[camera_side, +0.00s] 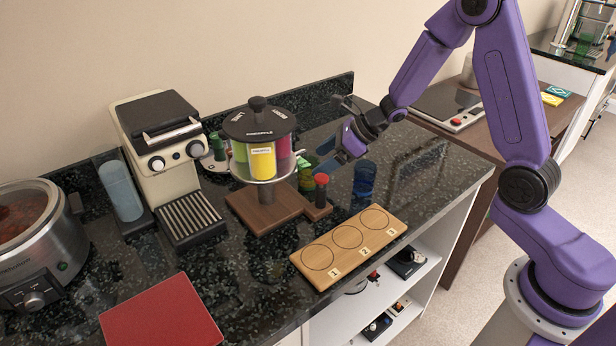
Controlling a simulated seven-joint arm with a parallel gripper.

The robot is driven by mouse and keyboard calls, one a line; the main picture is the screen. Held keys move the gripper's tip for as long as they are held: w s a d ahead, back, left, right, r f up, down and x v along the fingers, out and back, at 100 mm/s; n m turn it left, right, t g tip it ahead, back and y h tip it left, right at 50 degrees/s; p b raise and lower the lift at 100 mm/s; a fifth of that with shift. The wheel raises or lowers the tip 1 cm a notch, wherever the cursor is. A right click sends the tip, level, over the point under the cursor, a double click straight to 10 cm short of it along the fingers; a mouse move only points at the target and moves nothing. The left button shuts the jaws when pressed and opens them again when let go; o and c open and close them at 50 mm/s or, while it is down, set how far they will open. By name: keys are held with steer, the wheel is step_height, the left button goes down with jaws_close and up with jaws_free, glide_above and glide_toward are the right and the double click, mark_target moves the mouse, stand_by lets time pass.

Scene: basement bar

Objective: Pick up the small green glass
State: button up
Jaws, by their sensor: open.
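A small green glass (306,177) stands on the dark counter behind the dispenser's wooden foot, partly hidden by the red-topped post and my gripper. My gripper (326,165) is at the end of the purple arm, low over the counter. It is open, just right of the green glass. Its fingers are small and dark in this view, so I cannot tell whether they touch the glass. A blue glass (364,179) stands to the right of the gripper.
A dispenser with coloured compartments (259,142) on a wooden base is close on the left. A numbered wooden board (347,243) lies in front. A coffee machine (163,150), slow cooker (38,255) and red mat (162,315) are further left. Counter right of the blue glass is clear.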

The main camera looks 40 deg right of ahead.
mark_target(308, 174)
steer(key=shift+x, duration=2.7)
steer(key=shift+w+r, duration=0.15)
steer(key=shift+r, duration=0.05)
steer(key=c, duration=1.2)
steer(key=shift+c, duration=0.2)
